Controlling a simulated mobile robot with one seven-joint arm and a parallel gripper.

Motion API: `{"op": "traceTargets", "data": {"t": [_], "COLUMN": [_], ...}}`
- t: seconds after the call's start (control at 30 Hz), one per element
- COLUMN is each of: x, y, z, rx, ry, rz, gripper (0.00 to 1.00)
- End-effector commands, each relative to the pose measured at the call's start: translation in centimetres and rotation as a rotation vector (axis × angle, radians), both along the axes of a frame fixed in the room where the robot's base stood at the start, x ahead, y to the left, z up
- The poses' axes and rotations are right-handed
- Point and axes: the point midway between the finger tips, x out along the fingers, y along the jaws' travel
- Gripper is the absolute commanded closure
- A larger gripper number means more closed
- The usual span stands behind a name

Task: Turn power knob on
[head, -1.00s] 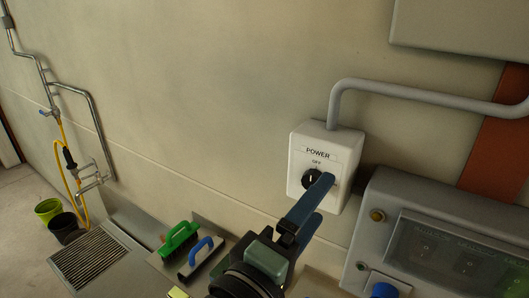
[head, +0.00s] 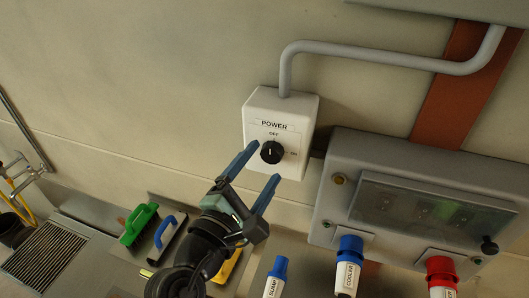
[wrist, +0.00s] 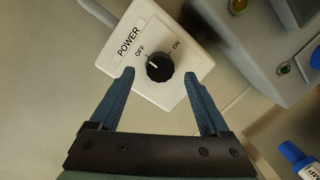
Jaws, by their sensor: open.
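The power box (head: 258,108) is a white box on the wall, labelled POWER, with OFF and ON marks. Its round black power knob (head: 272,152) sits on the front face, and its white pointer line aims at OFF. The box (wrist: 175,28) and knob (wrist: 159,67) also show in the wrist view. My gripper (head: 262,172) is open, its two blue fingers pointing toward the box. In the wrist view the knob lies between and just beyond the fingertips (wrist: 158,75), with neither finger seen touching it.
A grey pipe (head: 390,56) runs from the box top. Green (head: 138,222) and blue (head: 168,232) brushes lie at lower left.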

Motion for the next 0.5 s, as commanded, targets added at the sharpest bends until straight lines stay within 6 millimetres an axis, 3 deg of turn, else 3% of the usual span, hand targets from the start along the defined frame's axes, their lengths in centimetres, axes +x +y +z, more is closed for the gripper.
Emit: {"op": "traceTargets", "data": {"t": [0.2,0.5], "x": [1.7,1.8], "y": [-0.8,-0.9], "z": [0.1,0.0], "rx": [0.001,0.001], "ry": [-0.001,-0.001], "rz": [-0.001,-0.001], "gripper": [0.20,0.20]}}
